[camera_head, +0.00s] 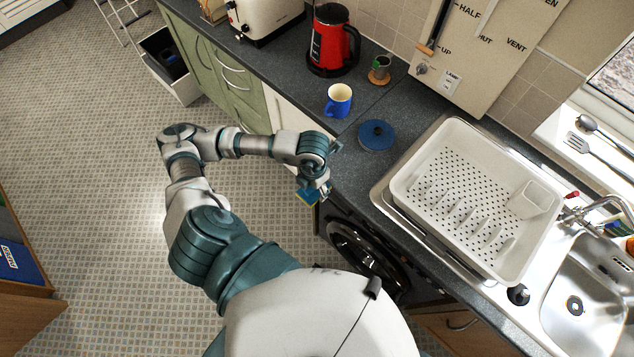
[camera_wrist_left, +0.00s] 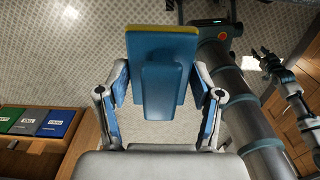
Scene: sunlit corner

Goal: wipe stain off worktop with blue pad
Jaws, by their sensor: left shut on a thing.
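The blue pad (camera_head: 306,196) has a yellow edge. My left gripper (camera_head: 318,190) is shut on it, just off the front edge of the dark speckled worktop (camera_head: 346,178), above the floor side. In the left wrist view the pad (camera_wrist_left: 162,75) sits upright between both fingers of the left gripper (camera_wrist_left: 163,100). I cannot make out a stain on the visible worktop; my arm and hand hide part of its front edge. A small dark gripper, seemingly my right one (camera_wrist_left: 268,62), shows at the right of the wrist view, too small to read.
A blue round lid (camera_head: 376,134) and a blue mug (camera_head: 338,100) stand on the worktop near the hand. A white dish rack (camera_head: 470,200) lies to the right, before the sink (camera_head: 580,300). A red kettle (camera_head: 331,42) stands behind. A washing machine (camera_head: 365,255) is below.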

